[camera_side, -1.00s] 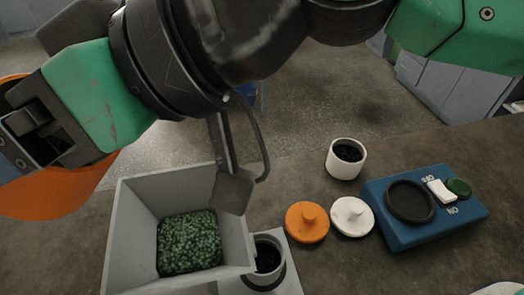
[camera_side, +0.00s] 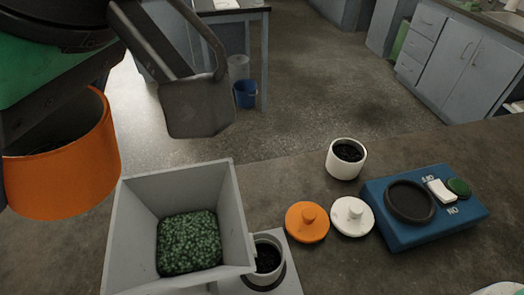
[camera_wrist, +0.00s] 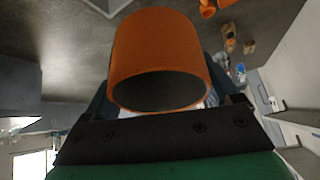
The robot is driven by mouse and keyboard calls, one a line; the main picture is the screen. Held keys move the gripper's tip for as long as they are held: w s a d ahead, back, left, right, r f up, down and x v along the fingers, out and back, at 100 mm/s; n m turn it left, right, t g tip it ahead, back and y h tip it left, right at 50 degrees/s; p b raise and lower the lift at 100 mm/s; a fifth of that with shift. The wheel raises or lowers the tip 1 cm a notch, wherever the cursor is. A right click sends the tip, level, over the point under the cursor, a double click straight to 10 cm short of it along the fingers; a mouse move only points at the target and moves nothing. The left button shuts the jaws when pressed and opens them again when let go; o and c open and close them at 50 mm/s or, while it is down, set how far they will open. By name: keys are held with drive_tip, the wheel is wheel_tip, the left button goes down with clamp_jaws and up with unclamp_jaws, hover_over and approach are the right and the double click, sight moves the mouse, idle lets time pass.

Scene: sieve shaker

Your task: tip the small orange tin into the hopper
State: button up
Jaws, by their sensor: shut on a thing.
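The orange tin (camera_side: 65,160) is in my gripper at the left of the side view, above and left of the hopper. Its dark opening faces up and towards my gripper; what is inside cannot be made out. In the wrist view the tin (camera_wrist: 160,55) sits between the fingers of my gripper (camera_wrist: 162,92), its rim facing the camera. The grey square hopper (camera_side: 233,215) stands on the bench with green granules (camera_side: 188,242) in its bottom.
A small cup (camera_side: 268,258) with dark contents stands against the hopper's right side. An orange lid (camera_side: 307,222), a white lid (camera_side: 352,216), a white tin (camera_side: 345,160) with dark contents and a blue device (camera_side: 425,215) lie further right on the bench.

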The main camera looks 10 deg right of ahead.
drive_tip(key=h, duration=0.2)
drive_tip(key=shift+d+r+h, duration=0.1)
drive_tip(key=shift+r+h, duration=0.15)
drive_tip(key=shift+h, duration=0.05)
drive_tip(key=shift+d, duration=0.1)
